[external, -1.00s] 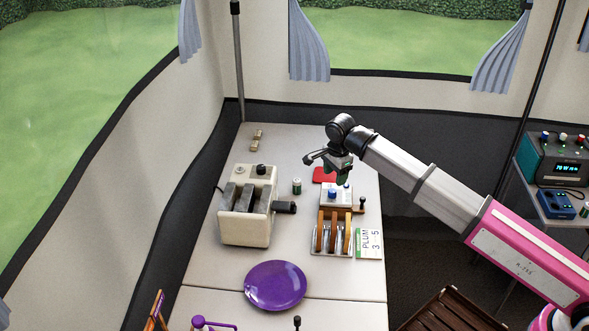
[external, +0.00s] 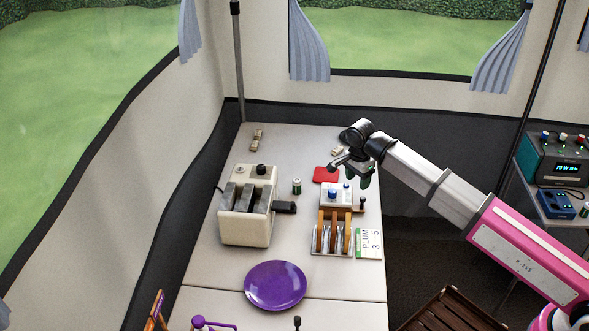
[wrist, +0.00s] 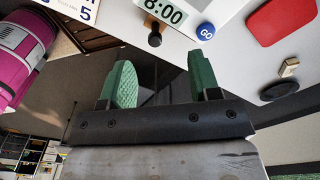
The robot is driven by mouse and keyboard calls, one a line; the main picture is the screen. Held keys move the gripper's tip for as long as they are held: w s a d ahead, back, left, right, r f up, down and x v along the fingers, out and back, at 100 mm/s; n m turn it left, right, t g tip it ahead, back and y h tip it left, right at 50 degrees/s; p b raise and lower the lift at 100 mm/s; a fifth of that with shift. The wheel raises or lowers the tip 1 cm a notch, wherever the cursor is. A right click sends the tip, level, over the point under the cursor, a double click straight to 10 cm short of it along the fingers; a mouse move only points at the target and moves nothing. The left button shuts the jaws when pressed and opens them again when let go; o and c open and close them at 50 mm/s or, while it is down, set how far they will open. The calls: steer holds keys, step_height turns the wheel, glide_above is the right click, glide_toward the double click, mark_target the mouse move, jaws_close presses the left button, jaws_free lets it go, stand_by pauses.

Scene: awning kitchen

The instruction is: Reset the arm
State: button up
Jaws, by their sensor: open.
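My gripper (external: 352,175) is above the right side of the white table (external: 230,272), beyond the device with wooden slats and blue knobs. In the wrist view its two green finger pads (wrist: 162,84) stand wide apart with nothing between them. The arm reaches in from the lower right with its pink link (external: 525,255), and the wrist bends down at the end.
A cream toaster-like appliance (external: 233,227), a purple plate (external: 275,286), a small green can (external: 297,186), a red pad (external: 325,174) and a PLUM card (external: 369,243) are on the table. A blue GO button (wrist: 205,31) shows near the fingers. A wooden crate (external: 452,312) stands at the lower right.

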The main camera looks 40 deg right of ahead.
steer(key=s+d+f+n+g, duration=0.1)
steer(key=s+d+f+n, duration=0.2)
steer(key=s+d+f, duration=0.85)
steer(key=s+f+n, duration=0.6)
steer(key=f+n, duration=0.1)
steer(key=f, duration=0.3)
steer(key=s+a+f+n+t, duration=0.1)
steer(key=s+f+n, duration=0.5)
steer(key=f, duration=0.5)
steer(key=shift+n+y, duration=0.3)
steer(key=shift+n, duration=0.9)
